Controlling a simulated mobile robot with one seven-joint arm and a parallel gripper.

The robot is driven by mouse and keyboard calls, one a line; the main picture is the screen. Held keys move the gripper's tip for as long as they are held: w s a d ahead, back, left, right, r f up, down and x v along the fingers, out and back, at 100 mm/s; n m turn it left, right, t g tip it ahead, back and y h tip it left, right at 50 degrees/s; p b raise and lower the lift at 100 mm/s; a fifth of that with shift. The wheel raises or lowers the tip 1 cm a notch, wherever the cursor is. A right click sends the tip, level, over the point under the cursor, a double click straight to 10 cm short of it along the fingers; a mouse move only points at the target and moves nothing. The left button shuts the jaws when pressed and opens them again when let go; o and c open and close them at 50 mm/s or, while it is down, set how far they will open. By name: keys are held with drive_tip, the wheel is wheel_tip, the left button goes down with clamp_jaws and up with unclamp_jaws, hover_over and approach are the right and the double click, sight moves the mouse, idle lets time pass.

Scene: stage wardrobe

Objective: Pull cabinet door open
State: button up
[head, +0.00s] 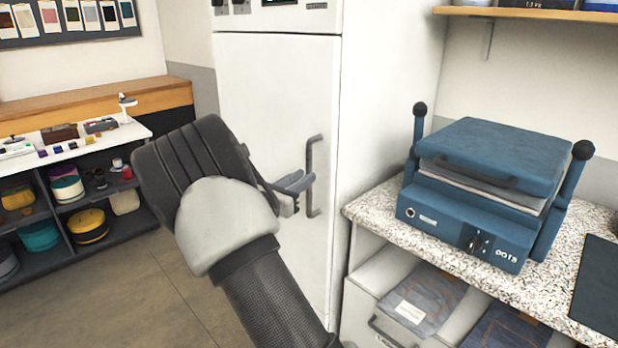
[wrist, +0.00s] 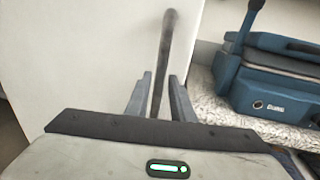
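The tall white cabinet (head: 268,85) stands in the middle of the head view, and its door looks closed. A dark grey vertical bar handle (head: 314,150) is on the door's right side. The handle also shows in the wrist view (wrist: 165,50). My gripper (head: 306,186) reaches the handle from the left in the head view. In the wrist view my gripper (wrist: 160,76) is open, with one finger on each side of the bar and gaps on both sides. My wrist hides the lower left of the door.
A speckled counter (head: 372,212) to the right of the cabinet holds a blue press (head: 470,190). Bins with folded denim (head: 425,298) sit below it. A shelf unit (head: 60,215) with spools stands at the left. Floor (head: 150,285) before the cabinet's left is clear.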

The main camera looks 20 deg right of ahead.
drive_tip(key=x, duration=0.3)
drive_tip(key=shift+w+d, duration=0.2)
drive_tip(key=shift+d, duration=0.05)
clamp_jaws()
drive_tip(key=shift+a, duration=0.1)
